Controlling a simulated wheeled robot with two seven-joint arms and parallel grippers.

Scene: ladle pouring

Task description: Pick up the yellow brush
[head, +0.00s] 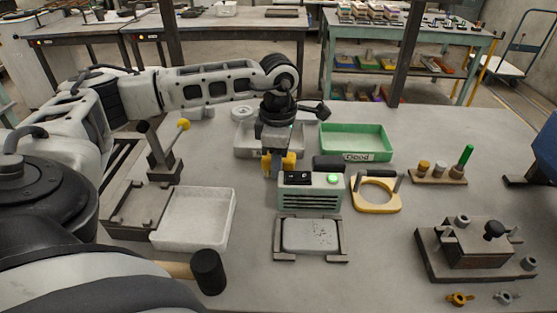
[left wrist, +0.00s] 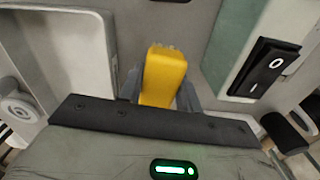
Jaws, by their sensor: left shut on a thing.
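The yellow brush (head: 289,160) is partly hidden behind my left gripper (head: 277,168) in the head view. In the left wrist view the brush (left wrist: 164,76) is a yellow block standing between the two grey fingers of the gripper (left wrist: 160,92). The left gripper points down and is shut on the brush. I cannot tell whether the brush touches the table. My right gripper is not in either view.
A grey box with a switch and green button (head: 310,191) stands just in front of the gripper. A grey tray (head: 245,150) is behind, and a green tray (head: 355,140) is right. A white tray (head: 193,218) and mallet (head: 207,272) are left.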

